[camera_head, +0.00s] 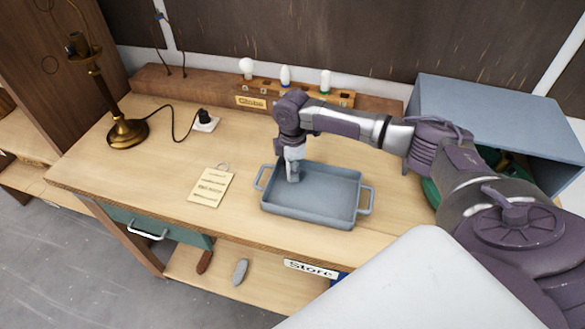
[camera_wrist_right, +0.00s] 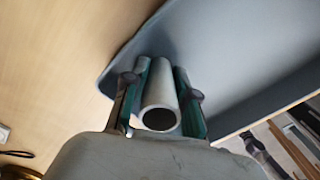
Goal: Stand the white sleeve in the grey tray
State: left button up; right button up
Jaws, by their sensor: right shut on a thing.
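The grey tray (camera_head: 325,197) with two side handles sits on the wooden workbench, and its floor also shows in the right wrist view (camera_wrist_right: 235,50). My right gripper (camera_head: 293,177) points down over the left part of the tray. In the right wrist view its fingers (camera_wrist_right: 160,95) are shut on the white sleeve (camera_wrist_right: 160,95), a hollow tube whose open end faces the camera. The sleeve's far end is at or over the tray floor; I cannot tell if it touches. In the head view the gripper mostly hides the sleeve. My left gripper is not in view.
A brass lamp (camera_head: 127,132) stands at the bench's left, its cord running to a white socket (camera_head: 206,124). A rack of bulbs (camera_head: 290,92) stands behind. A blue-grey box (camera_head: 500,110) is at right.

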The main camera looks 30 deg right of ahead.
jog(key=shift+f, duration=0.15)
jog(key=o, duration=0.8)
jog(key=shift+o, duration=0.2)
notch_tip(320, 180, up, 12)
jog(key=b, duration=0.2)
jog(key=shift+r+b, duration=0.2)
jog(key=shift+b, duration=0.2)
